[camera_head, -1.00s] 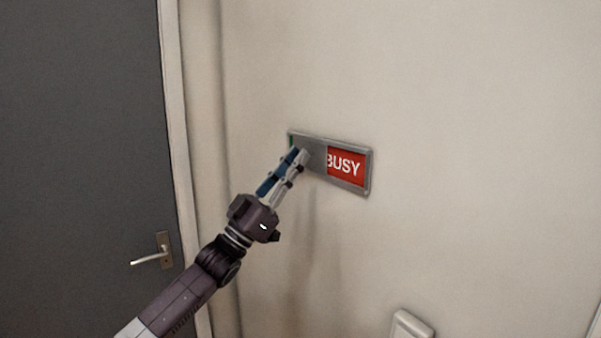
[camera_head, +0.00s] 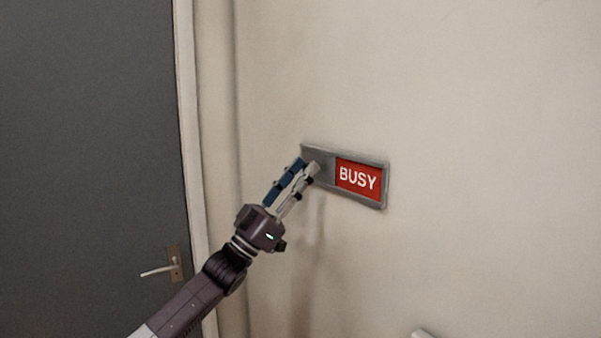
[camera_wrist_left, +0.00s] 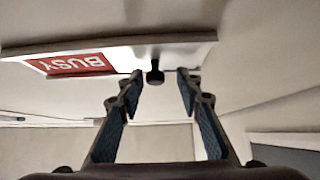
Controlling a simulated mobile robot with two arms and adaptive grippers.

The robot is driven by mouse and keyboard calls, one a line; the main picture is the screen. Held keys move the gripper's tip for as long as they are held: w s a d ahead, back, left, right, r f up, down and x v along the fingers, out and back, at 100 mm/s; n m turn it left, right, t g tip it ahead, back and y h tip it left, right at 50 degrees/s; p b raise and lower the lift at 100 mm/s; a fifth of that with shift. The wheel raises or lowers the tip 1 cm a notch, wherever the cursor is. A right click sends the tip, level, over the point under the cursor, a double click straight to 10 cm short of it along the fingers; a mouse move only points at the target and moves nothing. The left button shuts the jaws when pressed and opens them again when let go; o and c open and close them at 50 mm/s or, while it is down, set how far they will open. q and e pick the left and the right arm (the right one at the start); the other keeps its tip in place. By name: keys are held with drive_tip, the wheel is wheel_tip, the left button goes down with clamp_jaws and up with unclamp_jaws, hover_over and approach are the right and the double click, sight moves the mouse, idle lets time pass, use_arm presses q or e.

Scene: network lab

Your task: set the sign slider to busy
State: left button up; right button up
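The sign (camera_head: 372,199) is a grey metal frame on the wall. Its red panel (camera_head: 358,179) shows the whole word BUSY on the right. The grey slider cover (camera_head: 327,160) sits over the left part, and no green shows. In the left wrist view, the sign (camera_wrist_left: 135,50) appears upside down, with a dark slider knob (camera_wrist_left: 155,73) sticking out. My left gripper (camera_head: 308,168) is at the left part of the sign. Its fingers (camera_wrist_left: 160,76) stand apart on either side of the knob, with a visible gap, especially on the right. My right gripper is not in view.
A dark grey door (camera_head: 90,130) with a lever handle (camera_head: 160,270) is on the left, beside a pale door frame (camera_head: 187,110). A white wall fitting (camera_head: 422,334) shows at the bottom edge. The wall right of the sign is clear.

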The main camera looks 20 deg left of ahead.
use_arm(q)
drive_tip(key=v, duration=1.2)
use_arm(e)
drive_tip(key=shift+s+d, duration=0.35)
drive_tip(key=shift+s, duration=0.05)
use_arm(q)
drive_tip(key=shift+w, duration=0.1)
